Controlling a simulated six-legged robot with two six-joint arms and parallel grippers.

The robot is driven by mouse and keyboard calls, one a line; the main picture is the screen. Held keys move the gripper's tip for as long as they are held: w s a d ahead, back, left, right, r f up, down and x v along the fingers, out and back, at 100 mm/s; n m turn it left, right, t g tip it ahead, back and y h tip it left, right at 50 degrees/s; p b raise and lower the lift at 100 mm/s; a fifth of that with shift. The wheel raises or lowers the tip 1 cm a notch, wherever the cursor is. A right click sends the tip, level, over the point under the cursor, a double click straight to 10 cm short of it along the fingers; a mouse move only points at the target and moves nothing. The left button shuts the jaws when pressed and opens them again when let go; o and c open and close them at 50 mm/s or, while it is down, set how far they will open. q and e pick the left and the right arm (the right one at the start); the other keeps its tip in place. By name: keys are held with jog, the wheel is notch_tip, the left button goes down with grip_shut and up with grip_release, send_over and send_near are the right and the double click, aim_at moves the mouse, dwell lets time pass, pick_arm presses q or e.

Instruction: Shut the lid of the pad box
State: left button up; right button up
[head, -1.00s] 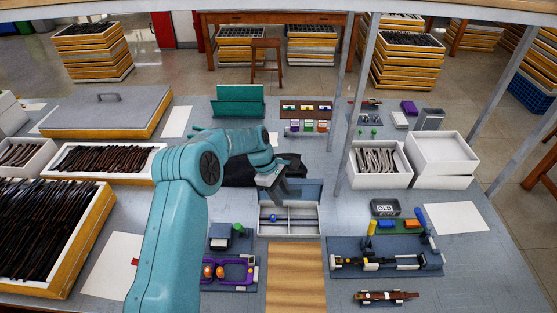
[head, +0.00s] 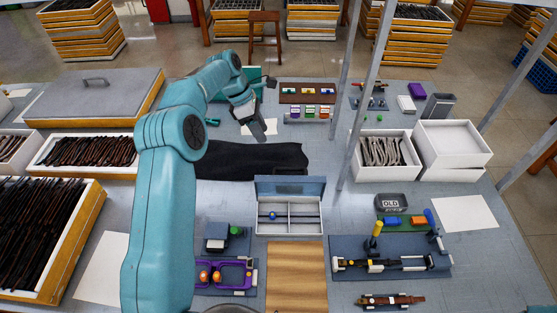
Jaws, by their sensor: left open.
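The pad box (head: 289,230) is a small white tray with a divider, in the middle of the table in the head view. Its blue-grey lid (head: 290,186) stands open, raised along the back edge. A dark strip and a small blue round thing lie in the compartments. My left gripper (head: 261,132) is beyond the box and a little left of it, over the far part of the table. It is open, appears empty and is clear of the lid. My right gripper does not show.
A black cloth (head: 240,160) lies just behind the box. A wooden board (head: 296,276) lies in front. A purple fixture (head: 222,274) is front left, a blue fixture board (head: 390,268) front right. A thin grey post (head: 352,140) rises right of the box.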

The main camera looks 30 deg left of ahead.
pick_arm(q)
send_near(282, 168)
jog(key=b+x, duration=0.1)
jog(key=x, duration=0.1)
jog(key=b+x, duration=0.2)
jog(key=x, duration=0.1)
jog(key=b+x, duration=0.1)
jog(key=x, duration=0.1)
jog(key=shift+w+a+f+b, duration=0.1)
jog(key=shift+w+f+b, duration=0.05)
jog(key=shift+f+b, duration=0.2)
jog(key=shift+w+f, duration=0.1)
jog(key=shift+f, duration=0.05)
jog(key=shift+d, duration=0.3)
jog(key=shift+s+a, duration=0.2)
jog(key=shift+s, duration=0.05)
jog(key=shift+w, duration=0.15)
grip_shut()
jog(key=shift+d, duration=0.1)
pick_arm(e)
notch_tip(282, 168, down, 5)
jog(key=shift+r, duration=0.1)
